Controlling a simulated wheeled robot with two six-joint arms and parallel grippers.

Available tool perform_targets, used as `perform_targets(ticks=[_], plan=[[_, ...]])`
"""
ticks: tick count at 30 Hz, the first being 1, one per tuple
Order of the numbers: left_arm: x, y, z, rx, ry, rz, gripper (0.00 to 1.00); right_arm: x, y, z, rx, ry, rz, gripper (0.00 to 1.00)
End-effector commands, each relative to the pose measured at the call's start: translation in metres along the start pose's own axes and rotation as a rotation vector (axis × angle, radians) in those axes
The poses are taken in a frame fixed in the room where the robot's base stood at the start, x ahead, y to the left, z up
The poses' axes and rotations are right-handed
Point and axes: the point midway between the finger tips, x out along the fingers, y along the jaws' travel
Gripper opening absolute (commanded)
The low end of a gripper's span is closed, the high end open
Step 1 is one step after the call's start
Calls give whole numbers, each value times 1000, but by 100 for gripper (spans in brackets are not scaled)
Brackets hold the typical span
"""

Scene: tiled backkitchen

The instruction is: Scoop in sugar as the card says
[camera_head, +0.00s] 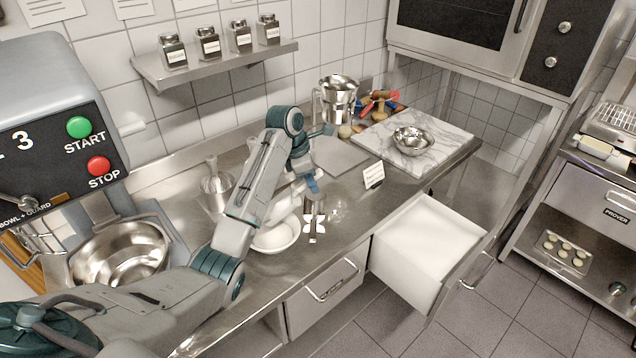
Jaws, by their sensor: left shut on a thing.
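My left gripper (314,190) is over the counter, its jaws shut on a small steel utensil (315,208), which looks like a scoop; its lower end is hard to make out. A white bowl (275,240) stands just left of the gripper, partly hidden by my left arm; its contents are unclear. A small white card (373,175) stands upright on the counter to the right; its text is too small to read. An open drawer (428,250) below the counter shows a plain white inside; I cannot tell whether it holds sugar. My right gripper is not in view.
A steel mixing bowl (120,255) sits under the mixer (60,110) at left. A marble board (425,143) holds a small steel bowl (413,140). A steel jug (338,100) stands at the back. Labelled jars (208,43) line the wall shelf. The drawer juts into the aisle.

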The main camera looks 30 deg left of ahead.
Motion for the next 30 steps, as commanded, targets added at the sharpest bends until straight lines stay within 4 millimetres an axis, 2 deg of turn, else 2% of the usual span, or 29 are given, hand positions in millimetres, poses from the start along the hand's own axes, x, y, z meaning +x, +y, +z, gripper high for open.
perform_targets(ticks=[30], plan=[[-48, 0, -53, 0, -372, -1, 0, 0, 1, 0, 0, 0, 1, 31]])
